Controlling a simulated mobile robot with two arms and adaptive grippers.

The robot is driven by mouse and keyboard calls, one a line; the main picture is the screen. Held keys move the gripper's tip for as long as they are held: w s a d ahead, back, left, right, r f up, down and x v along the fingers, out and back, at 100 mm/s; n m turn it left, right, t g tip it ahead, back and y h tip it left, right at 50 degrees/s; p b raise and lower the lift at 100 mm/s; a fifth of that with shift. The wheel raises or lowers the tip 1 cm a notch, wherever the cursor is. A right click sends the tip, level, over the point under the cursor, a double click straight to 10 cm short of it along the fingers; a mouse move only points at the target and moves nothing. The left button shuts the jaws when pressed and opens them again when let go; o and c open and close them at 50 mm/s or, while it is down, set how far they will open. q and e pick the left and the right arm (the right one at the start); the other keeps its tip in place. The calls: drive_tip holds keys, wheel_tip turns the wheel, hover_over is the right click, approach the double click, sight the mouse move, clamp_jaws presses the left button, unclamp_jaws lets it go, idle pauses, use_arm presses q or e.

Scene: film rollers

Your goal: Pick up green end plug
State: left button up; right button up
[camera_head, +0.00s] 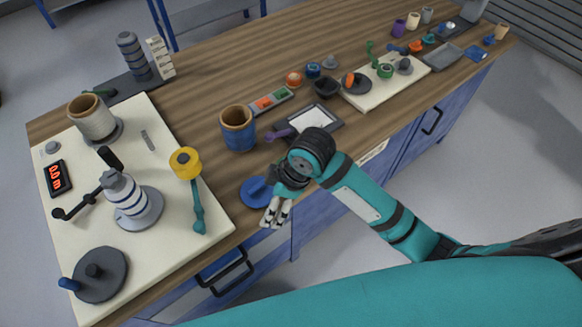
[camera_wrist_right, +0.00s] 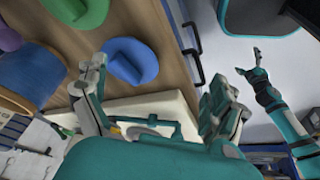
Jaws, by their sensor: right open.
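A green end plug (camera_wrist_right: 78,10), a flat disc with a raised grip, lies on the wooden bench at the top left of the right wrist view, cut by the frame edge. In the head view I cannot make it out near the gripper; my wrist probably covers that spot. My right gripper (camera_head: 276,212) is open and empty above the bench's front edge, beside a blue end plug (camera_head: 256,192). In the right wrist view the gripper's fingers (camera_wrist_right: 158,85) are wide apart, with the green plug up and left of them. My left gripper (camera_wrist_right: 250,72) shows small there, away from the bench.
A blue cup (camera_head: 237,130), a purple piece (camera_head: 281,135) and a framed tray (camera_head: 312,118) are near the arm. A cream board (camera_head: 190,245) with a yellow-topped teal rod (camera_head: 197,205) lies left. Another green round part (camera_head: 385,71) sits on the cream board farther right.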

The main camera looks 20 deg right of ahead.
drive_tip(key=w+d+r+n+g+h, duration=0.1)
drive_tip(key=w+d+r+n+h, duration=0.1)
drive_tip(key=w+d+r+n, duration=0.3)
drive_tip(key=w+d+r+n+g+h, duration=0.1)
drive_tip(key=w+d+r+n+h, duration=0.1)
drive_tip(key=w+r+n, duration=0.4)
drive_tip(key=f, duration=0.3)
drive_tip(key=s+f+m+p, duration=0.1)
drive_tip(key=f, duration=0.2)
drive_tip(key=f+m+p, duration=0.1)
drive_tip(key=f, duration=0.3)
drive_tip(key=shift+s, duration=0.15)
drive_tip(key=shift+d+f+p, duration=0.1)
drive_tip(key=shift+f+p, duration=0.35)
drive_tip(key=shift+f, duration=0.15)
drive_tip(key=f, duration=0.3)
drive_tip(key=f+p, duration=0.1)
drive_tip(key=shift+w+f, duration=0.2)
drive_tip(key=shift+w, duration=0.05)
drive_tip(key=shift+c, duration=0.2)
drive_tip(key=c, duration=0.9)
